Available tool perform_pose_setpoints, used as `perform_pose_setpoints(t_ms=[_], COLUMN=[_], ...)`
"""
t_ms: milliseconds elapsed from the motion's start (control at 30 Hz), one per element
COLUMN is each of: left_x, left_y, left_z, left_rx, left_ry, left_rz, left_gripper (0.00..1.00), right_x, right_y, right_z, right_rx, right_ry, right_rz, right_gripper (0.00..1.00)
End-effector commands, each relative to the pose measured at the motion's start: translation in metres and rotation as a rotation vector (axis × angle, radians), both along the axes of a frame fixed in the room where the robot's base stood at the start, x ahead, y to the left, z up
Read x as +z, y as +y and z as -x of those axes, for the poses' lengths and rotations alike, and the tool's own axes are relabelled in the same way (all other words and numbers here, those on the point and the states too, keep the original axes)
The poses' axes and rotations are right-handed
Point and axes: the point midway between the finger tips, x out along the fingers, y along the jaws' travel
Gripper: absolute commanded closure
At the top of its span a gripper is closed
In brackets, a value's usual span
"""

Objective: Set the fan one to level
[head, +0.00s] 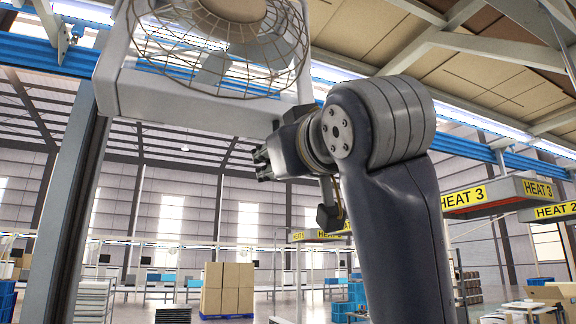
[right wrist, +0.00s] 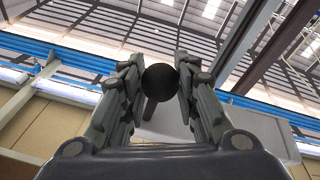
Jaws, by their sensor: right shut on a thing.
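The fan (head: 205,93) hangs at the top left of the head view, a wire cage in a pale grey frame. My right gripper (head: 262,162) is just below the lower right part of that frame, its fingers pointing left. In the right wrist view my right gripper (right wrist: 160,85) has its fingers on both sides of a dark round knob (right wrist: 160,81) and is shut on it. The grey fan housing (right wrist: 240,125) shows behind. The knob is hidden by the fingers in the head view. No level markings can be read. My left gripper is not in view.
A grey post (head: 72,210) stands left below the fan. Yellow-labelled heater units (head: 480,196) hang at the right. Stacked cartons (head: 227,288) stand on the far floor. The air left of my right gripper, under the fan, looks clear.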

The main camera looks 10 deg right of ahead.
Motion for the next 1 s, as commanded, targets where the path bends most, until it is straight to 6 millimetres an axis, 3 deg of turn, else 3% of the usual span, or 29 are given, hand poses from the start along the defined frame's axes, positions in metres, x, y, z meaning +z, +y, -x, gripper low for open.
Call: perform_pose_setpoints(t_ms=[200, 567, 600, 667, 1000], left_x=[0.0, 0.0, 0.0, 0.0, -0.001], left_y=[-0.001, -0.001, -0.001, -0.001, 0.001], left_z=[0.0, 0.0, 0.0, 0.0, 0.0], left_rx=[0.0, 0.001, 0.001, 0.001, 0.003], left_ry=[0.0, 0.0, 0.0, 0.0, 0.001], left_rz=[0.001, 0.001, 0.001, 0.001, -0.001], left_gripper=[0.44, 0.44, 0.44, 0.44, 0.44], right_x=[-0.001, 0.0, 0.0, -0.001, -0.001], right_y=[0.004, 0.005, 0.005, 0.005, 0.006], right_z=[-0.032, -0.035, -0.035, -0.035, -0.034], right_rx=[-0.003, -0.004, -0.004, -0.004, -0.002], right_ry=[-0.03, -0.032, -0.033, -0.033, -0.031], right_rz=[-0.007, -0.008, -0.007, -0.007, -0.006], right_gripper=[1.0, 1.0, 0.63, 0.5, 0.5])
